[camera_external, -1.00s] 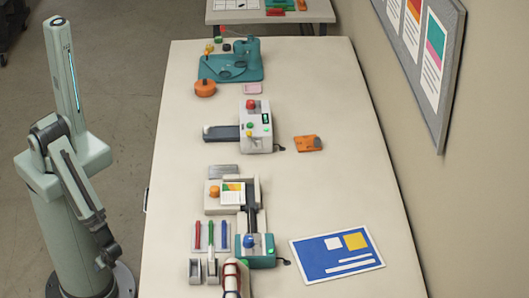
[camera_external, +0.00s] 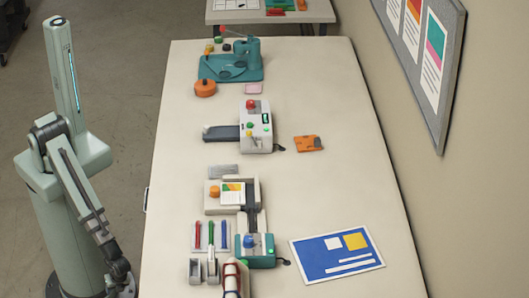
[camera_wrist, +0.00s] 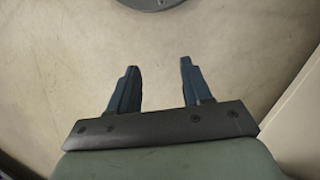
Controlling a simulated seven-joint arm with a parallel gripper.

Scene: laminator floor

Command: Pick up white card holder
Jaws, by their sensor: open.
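My gripper (camera_wrist: 158,66) is open, with two dark blue fingers apart and nothing between them. In the wrist view it points at bare floor. In the external view my arm hangs left of the table, its end low beside my base. Two small pale holders with dark fronts, a left one (camera_external: 195,271) and a right one (camera_external: 213,271), stand side by side near the table's front. A pale tray (camera_external: 212,207) with a printed card (camera_external: 232,193) sits behind them. I cannot tell for certain which is the white card holder. None of these shows in the wrist view.
The long table (camera_external: 330,200) carries red, green and blue pens, a teal machine (camera_external: 262,250), striped rolls (camera_external: 232,279), a blue sheet (camera_external: 337,255) and a white machine (camera_external: 257,127). Its right middle is clear. A board (camera_external: 425,60) hangs on the right wall.

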